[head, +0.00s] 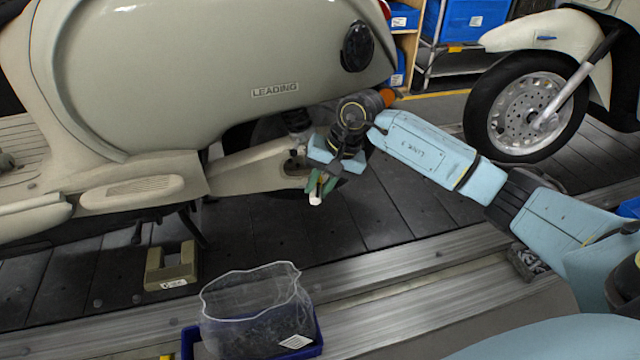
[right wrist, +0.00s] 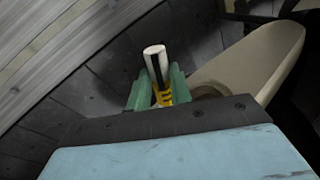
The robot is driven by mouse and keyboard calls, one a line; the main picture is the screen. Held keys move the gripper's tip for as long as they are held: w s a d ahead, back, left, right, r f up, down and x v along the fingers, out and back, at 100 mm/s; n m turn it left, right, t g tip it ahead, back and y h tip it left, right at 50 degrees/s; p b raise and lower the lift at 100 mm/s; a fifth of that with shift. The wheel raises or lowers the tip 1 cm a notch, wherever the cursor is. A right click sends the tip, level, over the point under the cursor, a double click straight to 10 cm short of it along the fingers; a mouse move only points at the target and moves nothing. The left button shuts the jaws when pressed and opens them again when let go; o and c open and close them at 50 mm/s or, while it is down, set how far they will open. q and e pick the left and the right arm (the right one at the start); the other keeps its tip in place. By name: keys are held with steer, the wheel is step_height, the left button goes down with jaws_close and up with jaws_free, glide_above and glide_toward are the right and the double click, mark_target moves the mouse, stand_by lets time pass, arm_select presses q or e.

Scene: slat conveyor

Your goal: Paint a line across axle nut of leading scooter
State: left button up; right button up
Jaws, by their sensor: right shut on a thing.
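The leading scooter (head: 200,60) is cream, with a "LEADING" plate on its side panel. Its swingarm (head: 245,168) runs toward the rear wheel, which is mostly hidden behind my right arm. My right gripper (head: 318,186) is at the swingarm's rear end, its green fingers pointing down. In the right wrist view the fingers are shut on a paint marker (right wrist: 155,62), with a white end and yellow-and-black markings. Its white end shows below the fingers in the head view (head: 316,199). I cannot make out the axle nut; the gripper covers that area. My left gripper is out of view.
A second scooter's wheel (head: 526,107) stands at the right. A clear bag in a blue bin (head: 190,343) is at the front, beside the metal rail. A beige block (head: 171,267) lies on the dark slats (head: 260,235). Blue crates (head: 470,20) are on shelving behind.

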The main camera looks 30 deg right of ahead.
steer(key=shift+w+a+b, duration=0.15)
steer(key=shift+a+b, duration=0.15)
steer(key=shift+b, duration=0.4)
stand_by(1.6)
steer(key=shift+s+a+p, duration=0.2)
steer(key=shift+s+a, duration=0.05)
steer(key=shift+s, duration=0.75)
steer(key=shift+s+a+p, duration=0.2)
steer(key=shift+s+a, duration=0.05)
steer(key=shift+s, duration=0.7)
steer(key=shift+s+a+p, duration=0.2)
steer(key=shift+s+a, duration=0.05)
steer(key=shift+s, duration=0.75)
